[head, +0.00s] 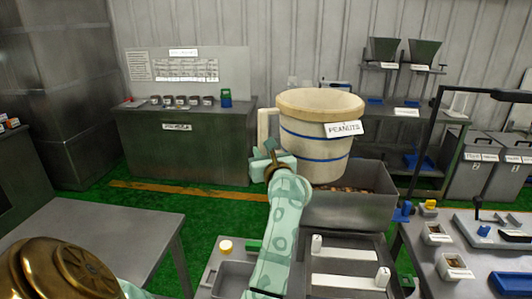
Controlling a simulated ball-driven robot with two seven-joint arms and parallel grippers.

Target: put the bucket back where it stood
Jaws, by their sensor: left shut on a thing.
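A cream bucket (315,150) with blue bands and a PEANUTS label (344,128) is upright in the middle of the head view. Its tan top (320,102) faces up; I cannot tell whether that is a lid or the inside. A pale handle (264,124) stands out on its left side. My left gripper (275,163) is at the handle's lower end and is shut on the bucket; its fingertips are partly hidden. The bucket appears in front of or above a grey metal bin (345,210) with brown pieces in it. My right gripper is not in view.
A grey table (90,235) with a bare top stands at the left. A dark metal cabinet (190,150) with small jars stands at the back wall. A bench (470,260) with trays and a black frame is at the right. Grey trays lie at the bottom centre.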

